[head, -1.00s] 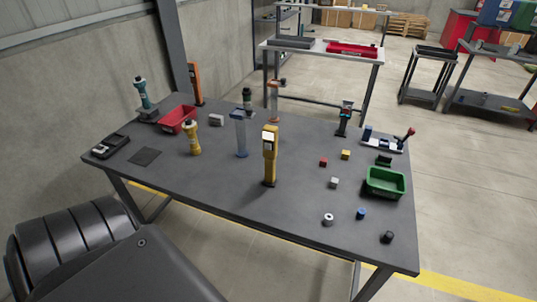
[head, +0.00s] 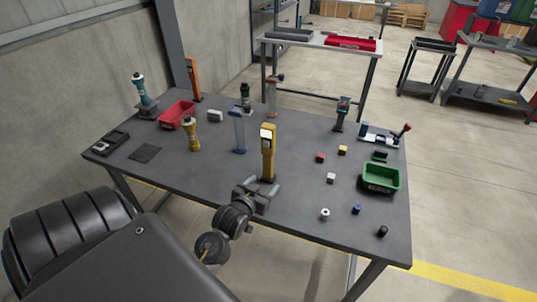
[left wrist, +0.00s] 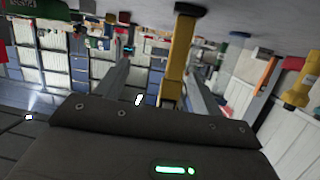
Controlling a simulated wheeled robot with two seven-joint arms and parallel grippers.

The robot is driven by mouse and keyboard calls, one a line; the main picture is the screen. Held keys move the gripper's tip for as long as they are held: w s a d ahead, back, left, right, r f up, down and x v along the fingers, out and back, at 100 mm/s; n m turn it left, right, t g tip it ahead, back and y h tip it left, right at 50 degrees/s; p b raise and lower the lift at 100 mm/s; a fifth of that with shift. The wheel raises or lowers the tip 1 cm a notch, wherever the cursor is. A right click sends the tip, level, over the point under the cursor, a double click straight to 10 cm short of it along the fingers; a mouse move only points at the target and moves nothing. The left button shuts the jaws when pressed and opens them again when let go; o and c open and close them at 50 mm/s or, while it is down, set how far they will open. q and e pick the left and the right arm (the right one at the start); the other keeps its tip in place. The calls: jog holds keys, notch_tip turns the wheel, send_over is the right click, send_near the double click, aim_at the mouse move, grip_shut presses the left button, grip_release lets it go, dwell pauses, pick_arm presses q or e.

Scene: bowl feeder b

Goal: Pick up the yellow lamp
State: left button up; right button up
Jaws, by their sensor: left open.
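The yellow lamp (head: 268,157) stands upright on the dark table, with a white panel near its top. My left gripper (head: 262,188) is open at the near side of the lamp, low by its foot. In the left wrist view, which is upside down, the yellow lamp (left wrist: 180,55) shows between the two spread fingers of my left gripper (left wrist: 158,75). I cannot tell whether the fingers touch it. My right gripper is not in view.
A blue-grey post (head: 238,132) and a yellow torch-like object (head: 193,136) stand left of the lamp. A red bin (head: 177,115) is farther left. Small blocks and a green bin (head: 381,180) are to the right. The dark table (head: 215,180) is bare around the lamp's left.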

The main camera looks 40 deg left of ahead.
aim_at(267, 148)
pick_arm(q)
jog(key=w+a+r+t, duration=0.1)
jog(key=w+a+r, duration=0.1)
jog(key=w+a+r+n+y+p, duration=0.1)
jog(key=w+a+r, duration=0.1)
jog(key=w, duration=0.1)
jog(key=w+a+r+t+y, duration=0.1)
jog(key=w+a+r, duration=0.1)
jog(key=shift+w+a+t, duration=0.15)
jog(key=shift+w+t, duration=0.15)
jog(key=shift+w, duration=0.05)
jog(key=shift+w+r+p, duration=0.15)
jog(key=shift+w+p, duration=0.1)
jog(key=shift+p, duration=0.25)
jog(key=p+x, duration=0.1)
jog(key=x, duration=0.2)
jog(key=shift+w, duration=0.45)
jog(key=shift+w+a+p, duration=0.1)
jog(key=shift+w+p, duration=0.2)
jog(key=shift+w, duration=0.1)
jog(key=c, duration=1.2)
jog(key=shift+c, duration=0.6)
